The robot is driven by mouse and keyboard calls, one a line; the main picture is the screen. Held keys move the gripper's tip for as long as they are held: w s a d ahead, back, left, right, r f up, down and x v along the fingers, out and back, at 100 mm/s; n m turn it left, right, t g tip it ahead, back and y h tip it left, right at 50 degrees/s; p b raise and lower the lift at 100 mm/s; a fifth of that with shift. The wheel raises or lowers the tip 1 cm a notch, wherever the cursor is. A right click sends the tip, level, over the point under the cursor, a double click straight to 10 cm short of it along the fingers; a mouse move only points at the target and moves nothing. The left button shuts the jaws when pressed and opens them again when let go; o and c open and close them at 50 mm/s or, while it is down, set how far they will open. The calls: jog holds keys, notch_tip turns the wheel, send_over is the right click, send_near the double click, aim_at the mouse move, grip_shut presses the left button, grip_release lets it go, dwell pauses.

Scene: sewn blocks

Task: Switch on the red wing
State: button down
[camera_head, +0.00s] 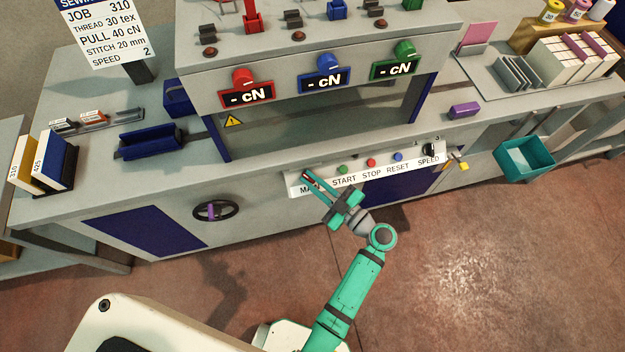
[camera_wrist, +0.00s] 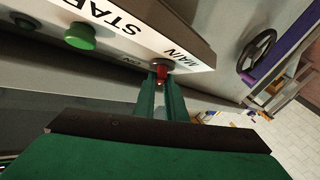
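The red wing (camera_wrist: 161,74) is a small red switch handle on a dark round base at the label MAIN, on the white control strip (camera_head: 295,184). My gripper (camera_wrist: 159,82) has its two green fingers close together, one on each side of the wing, and looks shut on it. An ON mark stands beside the switch in the wrist view. In the head view my gripper (camera_head: 308,179) reaches the left end of the strip and hides most of the switch. The red display (camera_head: 247,92) above reads "- cN", as do the blue and green ones.
Right of the switch on the strip are a green START button (camera_head: 343,169), a red STOP button (camera_head: 371,162), a blue RESET button (camera_head: 397,156) and a black SPEED knob (camera_head: 430,149). A handwheel (camera_head: 215,210) is at lower left. A teal bin (camera_head: 525,158) hangs at right.

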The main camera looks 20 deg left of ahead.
jog(key=shift+s+f+m+t, duration=0.1)
jog(key=shift+m+t, duration=0.4)
jog(key=m+t+h, duration=0.1)
jog(key=m+t, duration=0.2)
jog(key=shift+s+a+m, duration=0.1)
jog(key=shift+m, duration=0.3)
jog(key=m+t+h, duration=0.2)
jog(key=m, duration=0.1)
jog(key=m+t+h, duration=0.2)
jog(key=m+t, duration=0.1)
jog(key=shift+s+a+m+h, duration=0.1)
jog(key=shift+m+h, duration=0.3)
jog(key=m+t+h, duration=0.1)
jog(key=m+h, duration=0.2)
jog(key=m+t+h, duration=0.1)
jog(key=m+h, duration=0.1)
jog(key=m, duration=0.1)
jog(key=shift+a+h, duration=0.15)
jog(key=shift+h, duration=0.25)
jog(key=shift+a+m+h, duration=0.2)
jog(key=shift+m+h, duration=1.8)
jog(key=shift+m, duration=0.4)
jog(key=shift+m+h, duration=0.3)
jog(key=c, duration=1.8)
grip_release()
